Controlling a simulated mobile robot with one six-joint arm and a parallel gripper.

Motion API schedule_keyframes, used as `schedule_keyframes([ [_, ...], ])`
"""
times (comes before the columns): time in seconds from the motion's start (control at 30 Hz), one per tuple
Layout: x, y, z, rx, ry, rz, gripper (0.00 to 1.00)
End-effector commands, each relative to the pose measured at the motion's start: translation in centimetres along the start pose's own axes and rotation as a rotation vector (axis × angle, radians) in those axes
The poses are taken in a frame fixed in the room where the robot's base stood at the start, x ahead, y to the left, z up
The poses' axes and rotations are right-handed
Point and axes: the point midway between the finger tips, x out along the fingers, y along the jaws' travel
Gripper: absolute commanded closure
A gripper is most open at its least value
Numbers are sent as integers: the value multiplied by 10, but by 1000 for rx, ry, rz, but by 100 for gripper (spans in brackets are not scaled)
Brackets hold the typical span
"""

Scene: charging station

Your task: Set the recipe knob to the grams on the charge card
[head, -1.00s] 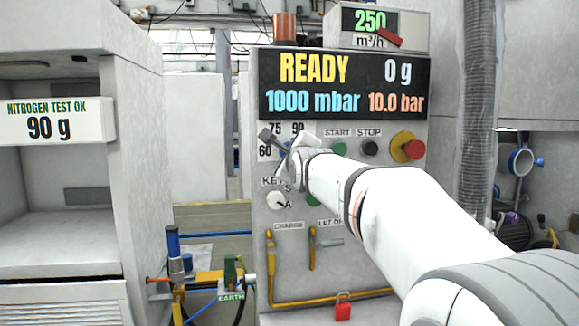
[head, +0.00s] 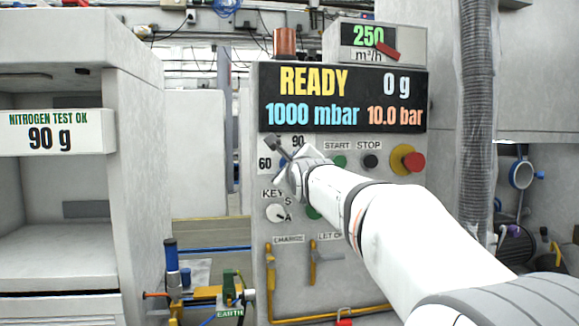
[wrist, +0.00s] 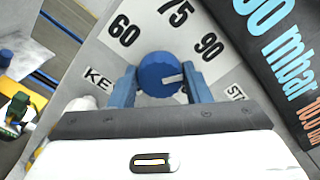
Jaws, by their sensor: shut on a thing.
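The white card (head: 57,133) on the left cabinet reads "NITROGEN TEST OK" and "90 g". The recipe knob (wrist: 152,68) is round and blue with a white pointer line, set among the printed marks 60, 75 and 90. In the wrist view the pointer is turned to the right, on the 90 side and slightly below the direction of the 90 print. My gripper (wrist: 160,82) is shut on the knob, one blue finger on each side. In the head view my gripper (head: 284,162) hides most of the knob and the 75 mark; 60 and 90 show.
The display (head: 343,98) above reads READY, 0 g, 1000 mbar and 10.0 bar. The key switch (head: 277,213) is just below my gripper. A green start button (head: 340,162), black stop button (head: 370,161) and red emergency button (head: 413,161) sit to the right.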

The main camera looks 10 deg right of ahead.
Motion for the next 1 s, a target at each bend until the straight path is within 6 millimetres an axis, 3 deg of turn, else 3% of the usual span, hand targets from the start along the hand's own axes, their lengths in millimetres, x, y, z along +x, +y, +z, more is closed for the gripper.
schedule_keyframes([
  [0.03,0,0,-1,0,1,1,79],
  [0.07,0,0,-1,0,1,1,54],
  [0.3,0,0,0,0,1,0,35],
  [0.63,-7,-1,1,0,-1,-1,35],
  [1.0,-62,0,0,0,0,-1,35],
])
